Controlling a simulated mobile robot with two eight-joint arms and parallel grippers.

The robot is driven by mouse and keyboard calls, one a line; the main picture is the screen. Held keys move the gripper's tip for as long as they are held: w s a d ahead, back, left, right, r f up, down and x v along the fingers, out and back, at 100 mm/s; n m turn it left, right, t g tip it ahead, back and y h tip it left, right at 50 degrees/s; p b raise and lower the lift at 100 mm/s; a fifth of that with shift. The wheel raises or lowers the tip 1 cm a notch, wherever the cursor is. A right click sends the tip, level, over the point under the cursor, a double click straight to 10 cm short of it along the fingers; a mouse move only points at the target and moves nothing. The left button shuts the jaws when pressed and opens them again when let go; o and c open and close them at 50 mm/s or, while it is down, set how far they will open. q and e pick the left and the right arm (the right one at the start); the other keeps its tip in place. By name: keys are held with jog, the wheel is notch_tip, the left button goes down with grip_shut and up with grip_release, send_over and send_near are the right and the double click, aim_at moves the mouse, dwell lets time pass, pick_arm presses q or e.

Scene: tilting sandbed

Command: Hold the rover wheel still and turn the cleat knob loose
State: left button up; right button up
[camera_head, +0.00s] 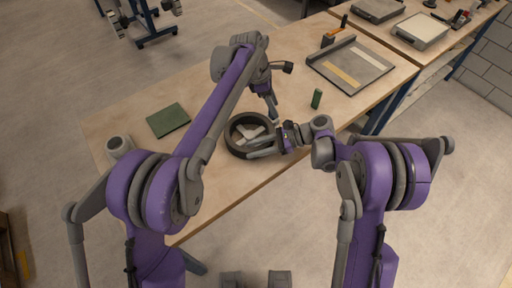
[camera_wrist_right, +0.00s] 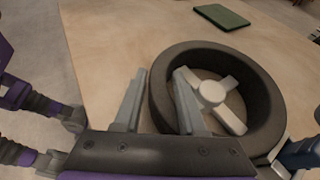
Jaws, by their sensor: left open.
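The rover wheel (camera_head: 232,143) is a dark ring lying flat near the table's front edge. Inside it is a pale cross-armed cleat knob with a round hub (camera_wrist_right: 211,93); its arms also show in the head view (camera_head: 251,132). My right gripper (camera_head: 252,153) is at the wheel's near side. In the right wrist view its fingers (camera_wrist_right: 160,85) stand apart, one outside the rim and one inside, with a small gap at the outer finger. My left gripper (camera_head: 273,113) is open and empty above the wheel's far right side. Its fingertips are small and partly unclear.
A green flat pad (camera_head: 168,120) lies left of the wheel. A small green cylinder (camera_head: 316,99) stands to the right. A grey tray (camera_head: 350,66) with pale strips and an orange-black tool (camera_head: 334,36) lie further back. The table between pad and wheel is clear.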

grip_shut()
dwell(1.0)
